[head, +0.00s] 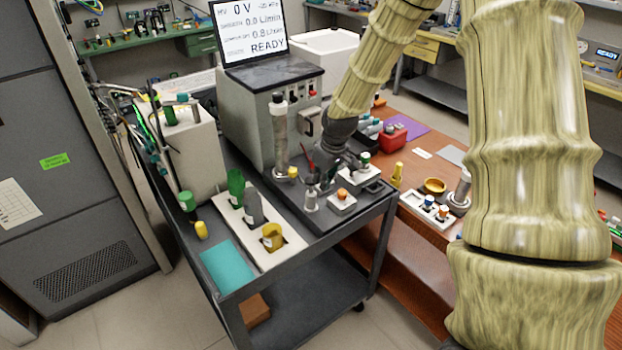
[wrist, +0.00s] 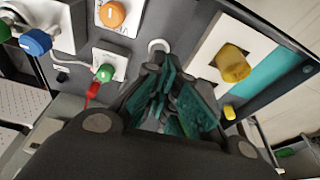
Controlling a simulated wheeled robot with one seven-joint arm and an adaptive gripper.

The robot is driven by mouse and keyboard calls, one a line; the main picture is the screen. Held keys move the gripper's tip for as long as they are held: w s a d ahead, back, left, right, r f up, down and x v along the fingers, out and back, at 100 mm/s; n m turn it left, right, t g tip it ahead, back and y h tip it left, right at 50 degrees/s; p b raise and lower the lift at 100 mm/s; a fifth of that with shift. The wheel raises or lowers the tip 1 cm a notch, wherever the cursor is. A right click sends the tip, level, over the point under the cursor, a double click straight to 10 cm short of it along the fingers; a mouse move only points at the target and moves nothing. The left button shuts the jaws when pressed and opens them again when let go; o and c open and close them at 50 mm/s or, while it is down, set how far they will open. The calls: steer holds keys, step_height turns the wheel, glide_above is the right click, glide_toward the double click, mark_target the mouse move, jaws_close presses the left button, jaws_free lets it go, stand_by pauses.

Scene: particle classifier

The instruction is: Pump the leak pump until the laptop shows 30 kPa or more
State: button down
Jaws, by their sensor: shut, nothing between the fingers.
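The laptop (head: 249,30) stands open on a grey box at the back of the cart. My gripper (head: 323,183) is low over the cart's black top, pointing down. In the wrist view its fingers with green pads (wrist: 172,100) are shut and empty. A small silver upright piece (head: 311,200) stands just in front of it, perhaps the leak pump. A pale ring (wrist: 158,46) shows just beyond the fingers. Contact cannot be told.
Close by are an orange-knobbed block (head: 342,198), a green knob (wrist: 104,72) and a red piece (wrist: 93,91). A white tray (head: 262,253) holds green, grey and yellow bottles. A tall cylinder (head: 280,135) stands behind. A brown bench (head: 415,155) is at right.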

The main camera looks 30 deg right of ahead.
steer(key=v, duration=1)
steer(key=shift+r, duration=0.1)
stand_by(1.3)
